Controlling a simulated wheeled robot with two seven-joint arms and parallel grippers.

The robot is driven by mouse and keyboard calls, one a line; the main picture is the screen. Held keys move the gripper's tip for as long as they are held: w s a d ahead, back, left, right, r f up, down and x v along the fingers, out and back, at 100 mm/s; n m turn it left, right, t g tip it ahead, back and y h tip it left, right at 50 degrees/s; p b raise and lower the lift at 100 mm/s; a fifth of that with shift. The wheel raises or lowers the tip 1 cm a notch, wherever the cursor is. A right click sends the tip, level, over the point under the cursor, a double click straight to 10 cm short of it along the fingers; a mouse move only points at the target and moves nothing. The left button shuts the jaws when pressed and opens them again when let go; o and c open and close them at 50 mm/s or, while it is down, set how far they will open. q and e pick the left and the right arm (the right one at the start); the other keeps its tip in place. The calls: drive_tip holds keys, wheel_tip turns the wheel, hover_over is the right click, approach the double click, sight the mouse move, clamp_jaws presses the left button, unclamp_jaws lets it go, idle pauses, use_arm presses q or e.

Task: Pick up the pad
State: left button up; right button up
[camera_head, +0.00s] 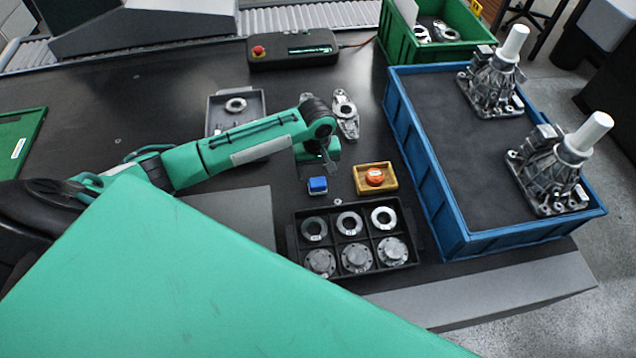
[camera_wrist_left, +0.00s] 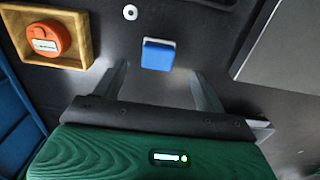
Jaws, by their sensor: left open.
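A small blue block (camera_head: 317,185), which looks like the pad, lies on the dark table; it also shows in the left wrist view (camera_wrist_left: 158,54). My left gripper (camera_head: 328,168) is just above and beside the block in the head view. In the left wrist view my left gripper (camera_wrist_left: 158,75) is open and empty, with the block just beyond and between the fingertips. No contact shows between them. My right gripper is in neither view.
A wooden tray (camera_head: 359,181) with an orange round part (camera_head: 375,176) stands right of the block. A black tray (camera_head: 291,240) of metal rings and flanges lies nearer. A blue crate (camera_head: 424,160) with castings stands further right. A grey plate (camera_head: 238,215) lies left.

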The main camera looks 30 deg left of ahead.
sight(318, 182)
use_arm(q)
drive_tip(key=shift+w+f+p, duration=0.15)
drive_tip(key=shift+f+p, duration=0.25)
drive_tip(key=shift+f, duration=3.05)
drive_tip(key=c, duration=1.1)
drive_tip(key=shift+r, duration=0.15)
wheel_tip(318, 182, up, 20)
drive_tip(key=shift+f+b, duration=0.1)
drive_tip(key=shift+b, duration=0.4)
drive_tip(key=shift+o, duration=0.6)
